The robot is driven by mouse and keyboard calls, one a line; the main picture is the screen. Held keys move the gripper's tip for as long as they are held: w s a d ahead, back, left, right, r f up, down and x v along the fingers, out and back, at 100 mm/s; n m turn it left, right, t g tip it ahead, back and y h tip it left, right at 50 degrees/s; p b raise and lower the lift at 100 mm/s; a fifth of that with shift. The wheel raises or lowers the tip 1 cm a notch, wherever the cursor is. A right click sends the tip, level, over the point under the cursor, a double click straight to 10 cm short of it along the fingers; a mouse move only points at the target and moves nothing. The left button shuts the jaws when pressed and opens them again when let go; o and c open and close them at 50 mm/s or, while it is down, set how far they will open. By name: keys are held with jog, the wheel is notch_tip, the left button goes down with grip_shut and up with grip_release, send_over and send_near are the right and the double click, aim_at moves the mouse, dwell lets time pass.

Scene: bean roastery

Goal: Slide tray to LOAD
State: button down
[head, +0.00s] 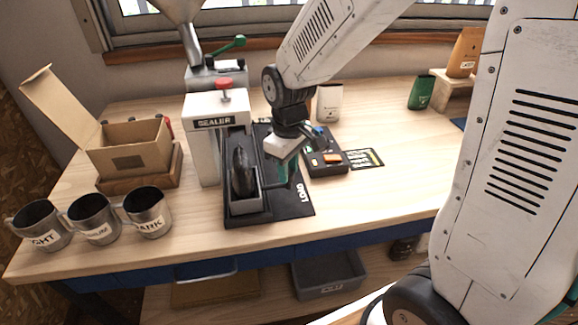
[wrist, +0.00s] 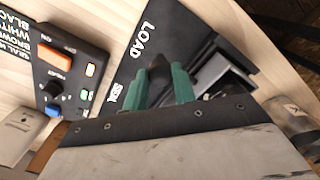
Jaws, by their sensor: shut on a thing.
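The grey tray (head: 247,205) sits on the black base plate (head: 285,212) of the sealer (head: 217,125), towards the plate's front, with a dark upright pouch (head: 241,170) in it. The white LOAD label (head: 302,192) is on the plate to the tray's right. My gripper (head: 281,175) is low at the tray's right side. In the wrist view, its green fingers (wrist: 163,85) are shut on a dark part between them, which looks like the tray's handle. The tray (wrist: 222,75) shows right of the fingers, LOAD above them and a SEAL label (wrist: 118,95) to their left.
A control box (head: 325,160) with an orange switch stands close right of the plate. Labelled metal mugs (head: 97,226) and an open carton (head: 130,148) are at left. A white pouch (head: 329,103) stands behind. The table's right front is clear.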

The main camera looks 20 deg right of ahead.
jog(key=shift+s, duration=0.2)
jog(key=c, duration=1.1)
grip_release()
jog(key=shift+a, duration=0.1)
notch_tip(320, 180, up, 8)
jog(key=shift+f, duration=0.1)
